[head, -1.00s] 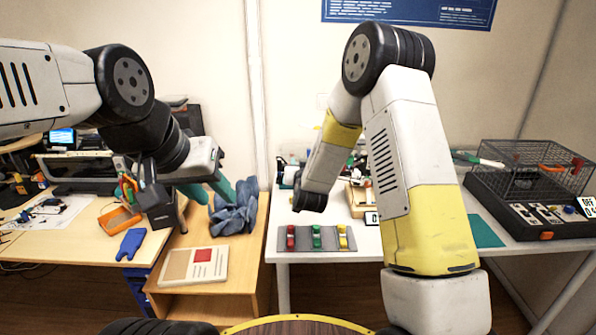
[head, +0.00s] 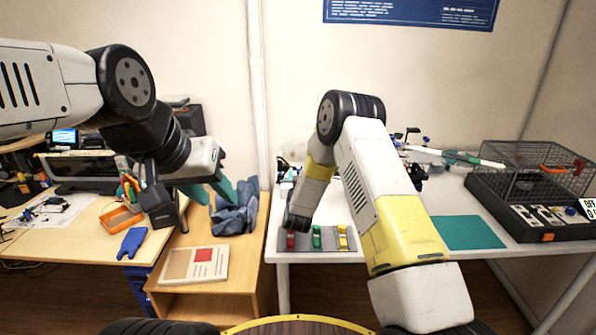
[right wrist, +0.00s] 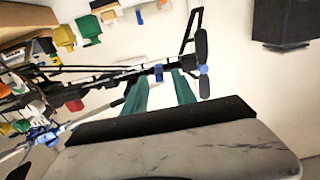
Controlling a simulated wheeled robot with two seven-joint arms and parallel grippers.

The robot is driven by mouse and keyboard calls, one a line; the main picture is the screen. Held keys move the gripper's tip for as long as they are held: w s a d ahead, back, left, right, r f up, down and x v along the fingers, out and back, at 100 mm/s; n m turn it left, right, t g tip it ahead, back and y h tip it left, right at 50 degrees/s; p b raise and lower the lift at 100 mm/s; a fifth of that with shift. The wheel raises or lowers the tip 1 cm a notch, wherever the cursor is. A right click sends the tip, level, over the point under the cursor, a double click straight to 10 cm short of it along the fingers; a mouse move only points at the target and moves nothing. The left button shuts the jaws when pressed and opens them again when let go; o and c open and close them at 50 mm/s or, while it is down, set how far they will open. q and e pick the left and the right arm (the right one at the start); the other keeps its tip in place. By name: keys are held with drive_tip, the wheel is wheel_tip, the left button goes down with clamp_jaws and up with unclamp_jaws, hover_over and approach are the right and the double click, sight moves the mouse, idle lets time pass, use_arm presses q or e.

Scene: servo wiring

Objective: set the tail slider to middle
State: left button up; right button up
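A black control box (head: 525,222) at the right of the white table carries several small pale slider plates (head: 540,215). The lettering is too small to tell which is the tail slider or how it is set. My right gripper (right wrist: 160,84) shows in the right wrist view with its two teal fingers apart and nothing between them. In the head view it is hidden behind my right arm, away from the control box. My left gripper (head: 212,190) is open and empty above the wooden side table at the left, near blue gloves (head: 236,212).
A wire cage (head: 520,165) stands on the back of the control box. A grey strip (head: 300,240) with red, green and yellow pieces lies at the table's front. A teal mat (head: 468,232) lies left of the box. Black and blue model parts (right wrist: 190,60) are close to my right gripper.

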drive_tip(key=shift+w, duration=0.2)
clamp_jaws()
idle(1.3)
